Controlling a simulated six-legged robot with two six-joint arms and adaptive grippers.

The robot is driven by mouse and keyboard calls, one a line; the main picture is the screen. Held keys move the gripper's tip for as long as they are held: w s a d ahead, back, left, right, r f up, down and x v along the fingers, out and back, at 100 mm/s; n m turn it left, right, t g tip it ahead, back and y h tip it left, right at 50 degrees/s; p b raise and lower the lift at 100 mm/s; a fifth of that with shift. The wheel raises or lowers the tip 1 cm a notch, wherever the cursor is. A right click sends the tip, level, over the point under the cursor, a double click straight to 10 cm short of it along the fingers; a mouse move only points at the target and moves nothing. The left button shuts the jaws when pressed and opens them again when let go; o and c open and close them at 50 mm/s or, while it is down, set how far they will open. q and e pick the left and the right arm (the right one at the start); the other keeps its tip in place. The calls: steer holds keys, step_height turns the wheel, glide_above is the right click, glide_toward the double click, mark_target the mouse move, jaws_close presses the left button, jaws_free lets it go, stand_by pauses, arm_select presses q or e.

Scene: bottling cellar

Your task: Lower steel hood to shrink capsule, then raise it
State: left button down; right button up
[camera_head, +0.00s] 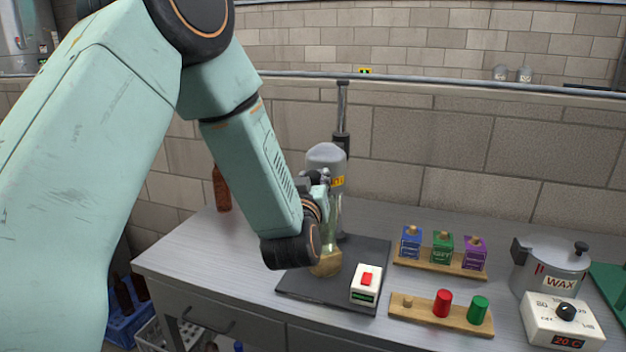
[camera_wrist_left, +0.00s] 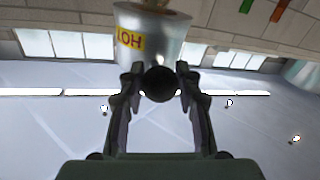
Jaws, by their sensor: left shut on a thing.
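The steel hood (camera_head: 325,157) with a yellow HOT label hangs on a dark post (camera_head: 342,112) above a dark base plate (camera_head: 300,284). It also shows at the top of the left wrist view (camera_wrist_left: 150,42). My left gripper (camera_head: 322,182) is at the hood's front, shut on a round black knob (camera_wrist_left: 160,84). A pale glass bottle (camera_head: 334,222) stands below the hood on a tan round base (camera_head: 326,264). My gripper and the hood hide its top, so I cannot tell whether the hood surrounds the neck. My right gripper is out of view.
A white box with a red switch (camera_head: 366,284) sits on the plate's front right. Right of it are a wooden rack of coloured boxes (camera_head: 440,262), a board with coloured capsules (camera_head: 443,316) and a wax pot (camera_head: 550,270). A brown bottle (camera_head: 221,190) stands behind my arm.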

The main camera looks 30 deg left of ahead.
arm_select(q)
steer(key=shift+s+f, duration=0.1)
steer(key=shift+f, duration=0.3)
steer(key=c, duration=1.3)
jaws_free()
steer(key=o, duration=0.4)
steer(key=shift+r, duration=0.1)
steer(key=shift+r, duration=0.15)
steer(key=v, duration=0.7)
steer(key=shift+s+d, duration=0.1)
